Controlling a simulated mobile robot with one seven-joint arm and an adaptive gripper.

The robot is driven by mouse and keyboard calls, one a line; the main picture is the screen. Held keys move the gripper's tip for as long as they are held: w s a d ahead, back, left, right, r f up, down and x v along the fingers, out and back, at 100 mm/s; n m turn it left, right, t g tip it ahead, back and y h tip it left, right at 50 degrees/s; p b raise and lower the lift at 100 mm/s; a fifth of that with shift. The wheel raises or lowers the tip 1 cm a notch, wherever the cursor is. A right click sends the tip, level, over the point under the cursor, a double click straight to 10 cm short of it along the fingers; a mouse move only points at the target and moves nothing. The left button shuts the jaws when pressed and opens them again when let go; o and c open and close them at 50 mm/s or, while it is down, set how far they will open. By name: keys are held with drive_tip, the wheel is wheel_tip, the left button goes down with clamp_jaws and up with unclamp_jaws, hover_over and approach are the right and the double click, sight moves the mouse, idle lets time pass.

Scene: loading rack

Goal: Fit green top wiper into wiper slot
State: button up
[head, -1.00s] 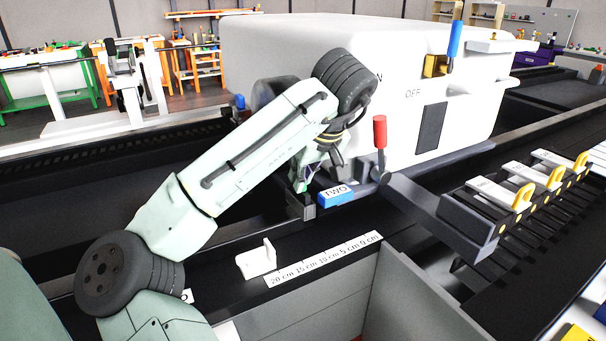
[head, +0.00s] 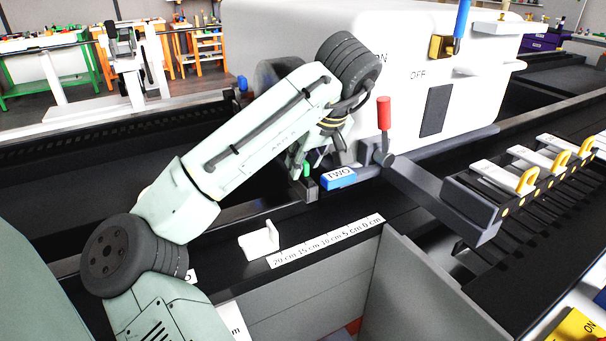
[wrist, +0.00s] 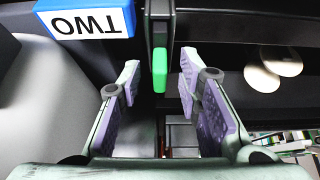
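The green top (head: 307,169) of the wiper shows beside the blue block marked TWO (head: 339,178), at the dark rail. In the wrist view the green top (wrist: 159,70) sits at the end of a narrow dark upright bar. My gripper (wrist: 160,82) is open, with one purple-padded finger on each side of the green top and a gap visible on both sides. In the head view my gripper (head: 322,150) is partly hidden by my arm, close to the green top. The wiper's lower part is hidden, and I cannot make out the wiper slot.
The blue TWO block (wrist: 84,18) is close to my left finger in the wrist view. A red-handled lever (head: 384,113) and the large white machine (head: 410,100) stand beside my gripper. A white bracket (head: 260,241) and a centimetre scale (head: 325,241) lie on the near rail.

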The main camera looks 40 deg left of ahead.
drive_tip(key=v, duration=1.2)
drive_tip(key=shift+r, duration=0.15)
